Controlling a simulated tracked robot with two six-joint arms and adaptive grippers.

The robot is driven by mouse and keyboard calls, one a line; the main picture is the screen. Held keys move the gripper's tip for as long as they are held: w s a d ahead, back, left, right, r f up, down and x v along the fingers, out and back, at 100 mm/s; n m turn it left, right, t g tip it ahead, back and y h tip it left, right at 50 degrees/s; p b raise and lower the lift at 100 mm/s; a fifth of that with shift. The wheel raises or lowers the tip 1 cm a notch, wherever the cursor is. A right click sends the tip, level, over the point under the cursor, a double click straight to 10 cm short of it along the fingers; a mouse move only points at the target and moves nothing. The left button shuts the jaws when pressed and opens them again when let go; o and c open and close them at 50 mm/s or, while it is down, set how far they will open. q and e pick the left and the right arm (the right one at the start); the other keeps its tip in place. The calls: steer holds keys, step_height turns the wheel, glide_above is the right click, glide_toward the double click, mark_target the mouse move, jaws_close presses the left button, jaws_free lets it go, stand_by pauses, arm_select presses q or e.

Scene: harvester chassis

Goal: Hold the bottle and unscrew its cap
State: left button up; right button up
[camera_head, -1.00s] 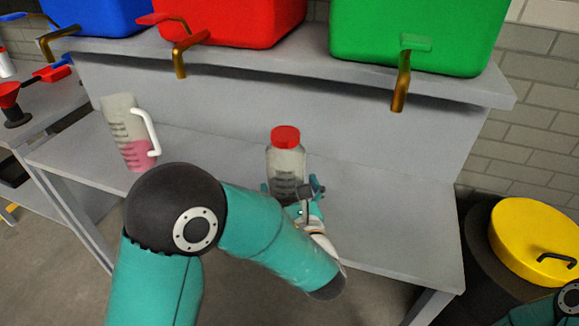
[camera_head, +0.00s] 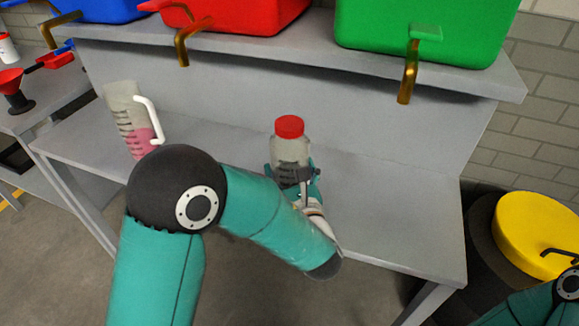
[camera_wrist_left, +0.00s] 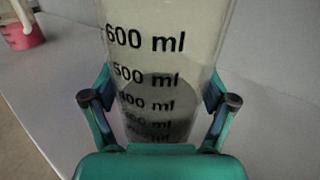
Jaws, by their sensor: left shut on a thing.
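The bottle (camera_head: 290,150) is clear with a red cap (camera_head: 289,126) on top and dark contents low down. It stands upright at the bench. My left gripper (camera_head: 293,175) is shut on the bottle's lower body, with a finger on each side. In the left wrist view the bottle (camera_wrist_left: 165,45) fills the middle, with volume marks such as 500 ml and 600 ml. The fingers of my left gripper (camera_wrist_left: 158,105) press on both its sides; the cap is out of that view. My right gripper is not in view; only part of that arm shows at the lower right edge.
The grey bench (camera_head: 400,215) is clear right of the bottle. A jug with pink liquid (camera_head: 130,120) stands to the left. Red (camera_head: 240,15), green (camera_head: 425,25) and blue (camera_head: 100,8) tanks with taps sit on the shelf above. A yellow-lidded drum (camera_head: 540,230) stands at the right.

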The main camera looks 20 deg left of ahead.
arm_select(q)
step_height(320, 180, up, 20)
steer(key=p, duration=0.3)
glide_above(289, 123)
steer(key=o, duration=0.7)
steer(key=shift+c, duration=0.2)
steer(key=c, duration=1.1)
steer(key=shift+c, duration=0.2)
